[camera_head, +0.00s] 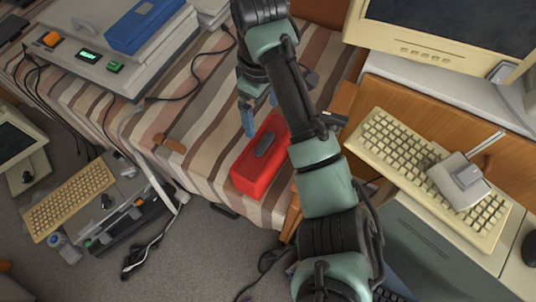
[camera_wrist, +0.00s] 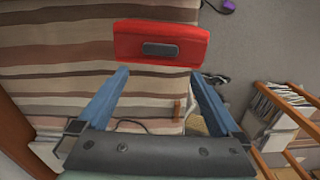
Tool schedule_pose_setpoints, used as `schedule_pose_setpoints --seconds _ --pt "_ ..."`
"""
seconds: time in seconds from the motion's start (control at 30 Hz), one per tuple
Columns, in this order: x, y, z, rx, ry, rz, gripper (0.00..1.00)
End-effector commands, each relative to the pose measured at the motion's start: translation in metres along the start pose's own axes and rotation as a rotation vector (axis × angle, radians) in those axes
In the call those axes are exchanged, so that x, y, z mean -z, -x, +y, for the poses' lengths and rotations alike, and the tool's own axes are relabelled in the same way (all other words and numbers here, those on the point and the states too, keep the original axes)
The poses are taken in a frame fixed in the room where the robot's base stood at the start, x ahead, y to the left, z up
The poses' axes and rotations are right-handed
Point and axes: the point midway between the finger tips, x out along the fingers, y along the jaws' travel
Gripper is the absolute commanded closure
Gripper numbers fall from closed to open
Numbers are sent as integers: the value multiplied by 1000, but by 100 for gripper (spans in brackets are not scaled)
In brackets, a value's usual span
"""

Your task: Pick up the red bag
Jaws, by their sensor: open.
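The red bag (camera_head: 258,158) is a box-like red case with a dark grey handle on top. It lies on a striped cloth surface near its front edge. My gripper (camera_head: 259,116) is just behind the bag in the head view, with its blue fingers apart and nothing visible between them. In the wrist view the bag (camera_wrist: 161,43) lies beyond the open fingertips (camera_wrist: 158,72), with its handle facing the camera. My arm hides part of the bag's right side in the head view.
A cream keyboard (camera_head: 395,150) and monitor (camera_head: 440,45) stand at right.

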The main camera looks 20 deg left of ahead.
Motion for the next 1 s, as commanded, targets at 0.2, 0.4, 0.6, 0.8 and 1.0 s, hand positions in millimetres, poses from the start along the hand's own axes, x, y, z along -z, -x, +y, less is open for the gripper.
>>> schedule_pose_setpoints --seconds 0.2,0.4,0.6,0.8,1.0 --pt "1 -47 -1 2 -1 2 0" --pt "0 -64 0 -1 -3 2 0" --pt "-3 -86 -1 -1 -3 1 0" --pt "-4 -113 -1 -2 -2 2 0" --pt "-4 -114 -1 -3 -2 3 0"
